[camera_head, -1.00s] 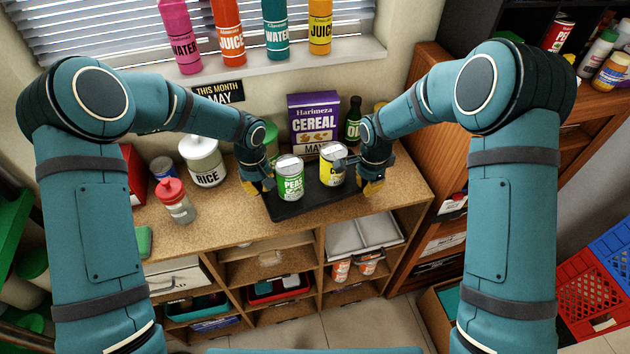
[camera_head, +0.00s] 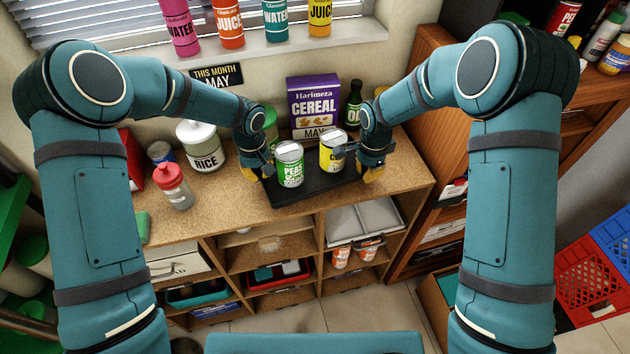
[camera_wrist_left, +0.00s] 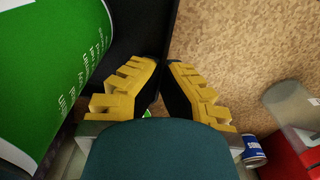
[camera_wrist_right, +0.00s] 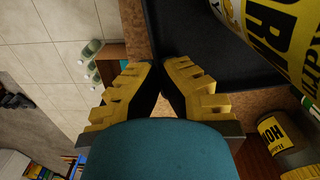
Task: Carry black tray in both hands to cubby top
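The black tray (camera_head: 312,193) is level over the cubby top (camera_head: 215,208), near its front edge. I cannot tell whether it touches the surface or hovers just above it. A green peas can (camera_head: 290,168) and a yellow corn can (camera_head: 332,151) stand upright on it. My left gripper (camera_head: 265,174) is shut on the tray's left edge, and the left wrist view shows its fingers (camera_wrist_left: 164,66) meeting at the rim. My right gripper (camera_head: 364,174) is shut on the right edge, with its fingers (camera_wrist_right: 157,66) close together at the rim.
A cereal box (camera_head: 314,104) and a dark bottle (camera_head: 353,110) stand behind the tray. A rice jar (camera_head: 204,150) and a red-topped bottle (camera_head: 174,187) stand to the left. A wooden bookcase (camera_head: 418,105) rises on the right. The cubby top's front left is mostly clear.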

